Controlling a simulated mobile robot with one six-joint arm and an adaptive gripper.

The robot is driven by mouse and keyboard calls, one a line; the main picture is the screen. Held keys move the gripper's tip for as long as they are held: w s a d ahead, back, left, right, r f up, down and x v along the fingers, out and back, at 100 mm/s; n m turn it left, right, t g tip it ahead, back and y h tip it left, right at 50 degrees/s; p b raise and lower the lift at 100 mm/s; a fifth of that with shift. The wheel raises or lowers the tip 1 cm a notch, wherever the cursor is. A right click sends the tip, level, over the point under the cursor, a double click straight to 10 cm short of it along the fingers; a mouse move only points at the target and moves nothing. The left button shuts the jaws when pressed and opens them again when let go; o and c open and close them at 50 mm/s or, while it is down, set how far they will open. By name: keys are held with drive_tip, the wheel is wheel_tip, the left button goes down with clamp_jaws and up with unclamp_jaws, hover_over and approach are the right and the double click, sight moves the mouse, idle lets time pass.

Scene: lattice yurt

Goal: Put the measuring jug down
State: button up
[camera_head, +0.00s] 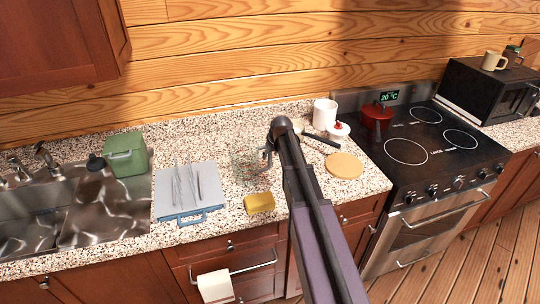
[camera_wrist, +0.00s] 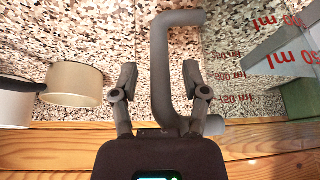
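The measuring jug (camera_head: 246,163) is clear and hard to make out against the speckled counter, left of my gripper (camera_head: 268,154). In the wrist view its red markings (camera_wrist: 265,60) show at the right, and its grey handle (camera_wrist: 160,70) runs between the two fingers of my gripper (camera_wrist: 160,82). The fingers stand apart, with a gap visible on each side of the handle. The jug looks upright at the counter (camera_head: 225,140); whether its base touches the surface is hard to tell.
A grey-blue rack (camera_head: 172,200) and a yellow sponge (camera_head: 260,203) are nearby. A round wooden board (camera_head: 345,166), white canister (camera_head: 325,114) and red-topped white pot (camera_head: 339,131) stand right of my arm. The stove (camera_head: 420,150) holds a red pot (camera_head: 377,116).

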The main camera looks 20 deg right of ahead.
drive_tip(key=shift+r, duration=0.25)
drive_tip(key=p+v, duration=1.1)
drive_tip(key=v, duration=0.1)
idle(0.6)
drive_tip(key=shift+f, duration=0.15)
idle(0.5)
drive_tip(key=s+a+g, duration=0.1)
drive_tip(key=s+a, duration=0.2)
drive_tip(key=s, duration=0.5)
drive_tip(key=s+a+f+m+g, duration=0.1)
drive_tip(key=s+a, duration=0.3)
drive_tip(key=s, duration=0.4)
drive_tip(key=s+a+m+g+h, duration=0.1)
drive_tip(key=s+a, duration=0.3)
drive_tip(key=s, duration=0.4)
drive_tip(key=shift+s+a+f+g, duration=0.15)
drive_tip(key=shift+s+f+g, duration=0.05)
drive_tip(key=shift+g, duration=0.5)
drive_tip(key=shift+f, duration=0.15)
wheel_tip(320, 180, down, 9)
drive_tip(key=b, duration=0.9)
